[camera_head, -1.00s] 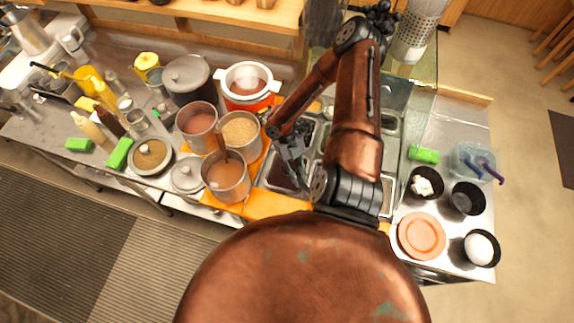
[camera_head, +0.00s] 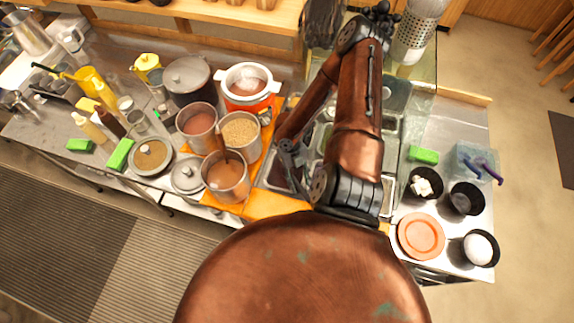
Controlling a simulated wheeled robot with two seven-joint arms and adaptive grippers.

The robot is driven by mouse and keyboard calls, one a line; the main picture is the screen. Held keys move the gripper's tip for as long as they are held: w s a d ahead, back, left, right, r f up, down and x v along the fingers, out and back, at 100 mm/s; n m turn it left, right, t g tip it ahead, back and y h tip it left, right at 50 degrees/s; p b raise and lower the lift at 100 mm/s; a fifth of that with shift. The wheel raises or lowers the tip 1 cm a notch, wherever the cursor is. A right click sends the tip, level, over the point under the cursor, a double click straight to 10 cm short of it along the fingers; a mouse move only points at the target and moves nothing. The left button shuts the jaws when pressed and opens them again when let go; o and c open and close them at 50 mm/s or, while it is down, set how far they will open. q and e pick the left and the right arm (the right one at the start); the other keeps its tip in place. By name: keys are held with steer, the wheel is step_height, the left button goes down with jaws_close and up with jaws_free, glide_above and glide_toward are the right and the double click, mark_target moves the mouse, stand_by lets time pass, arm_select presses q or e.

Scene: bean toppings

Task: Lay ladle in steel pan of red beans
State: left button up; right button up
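Steel pans sit in a counter insert at centre. The front-left pan (camera_head: 273,177) holds something dark reddish, perhaps the red beans, and is partly hidden by my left gripper (camera_head: 291,160). My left gripper points down at this pan, with its fingertips over or inside it. Its fingers are small, dark and partly covered by the arm, so I cannot tell whether they are open or hold anything. No ladle can be made out clearly. A brown handle (camera_head: 222,146) stands in the front steel pot (camera_head: 226,190) of brown liquid.
Steel pots of red-brown liquid (camera_head: 197,118) and grain (camera_head: 240,128) stand close left of the gripper, by a red-and-white pot (camera_head: 249,104). Black bowls (camera_head: 467,209) and an orange plate (camera_head: 422,250) are at right. My arm crosses the pans.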

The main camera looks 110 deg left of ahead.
arm_select(q)
steer(key=shift+r, duration=0.1)
steer(key=v, duration=1.2)
steer(key=x, duration=1.2)
steer(key=shift+w, duration=0.1)
steer(key=shift+s+a, duration=0.2)
steer(key=shift+s+a+r+t+h, duration=0.15)
steer(key=shift+r+t+h, duration=0.1)
steer(key=shift+r+t, duration=0.1)
steer(key=shift+s+a+r+t+h, duration=0.1)
steer(key=shift+r+t+h, duration=0.15)
steer(key=shift+r, duration=0.1)
steer(key=shift+s+r+h+b, duration=0.1)
steer(key=shift+r+h+b, duration=0.25)
steer(key=shift+r, duration=0.3)
steer(key=shift+f, duration=0.1)
